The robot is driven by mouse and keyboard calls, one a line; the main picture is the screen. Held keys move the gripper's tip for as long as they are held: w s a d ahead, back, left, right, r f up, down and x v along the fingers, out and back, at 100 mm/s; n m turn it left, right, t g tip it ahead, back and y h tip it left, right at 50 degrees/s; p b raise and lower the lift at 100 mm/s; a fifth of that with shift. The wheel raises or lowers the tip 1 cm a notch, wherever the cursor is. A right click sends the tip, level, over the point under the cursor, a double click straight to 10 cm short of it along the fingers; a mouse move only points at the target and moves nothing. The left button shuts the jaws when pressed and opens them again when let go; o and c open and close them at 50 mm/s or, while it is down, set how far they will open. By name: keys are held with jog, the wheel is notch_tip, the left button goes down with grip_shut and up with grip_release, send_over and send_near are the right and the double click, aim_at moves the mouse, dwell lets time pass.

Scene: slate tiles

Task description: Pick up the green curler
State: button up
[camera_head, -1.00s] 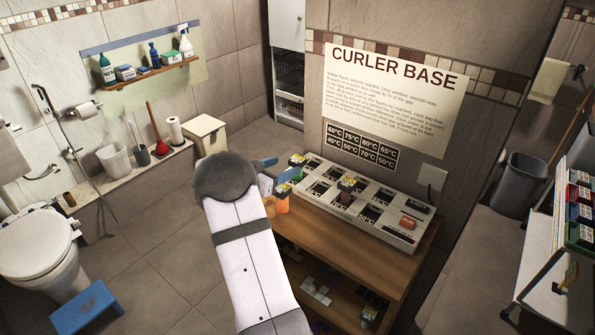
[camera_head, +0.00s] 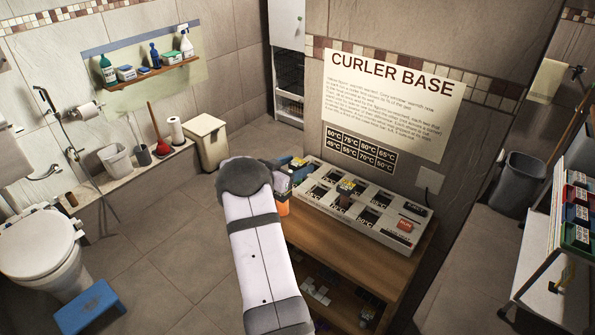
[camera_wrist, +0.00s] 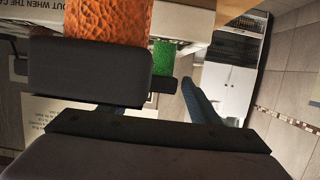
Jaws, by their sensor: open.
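The green curler (camera_wrist: 165,56) shows in the wrist view as a small textured patch beside a larger orange curler (camera_wrist: 108,18). Dark gripper parts cover its lower end. One blue finger also shows in the wrist view, right of the green curler. I cannot tell whether the fingers touch anything.
The base stands on a wooden shelf unit (camera_head: 395,264) against the wall, below a sign (camera_head: 392,105). A yellow-topped item (camera_head: 347,186) and a red switch (camera_head: 405,225) are on the base. The floor to the left is open.

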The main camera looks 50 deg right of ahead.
jog(key=shift+d+f, duration=0.2)
jog(key=shift+d, duration=0.25)
jog(key=c, duration=1.2)
jog(key=shift+r, duration=0.15)
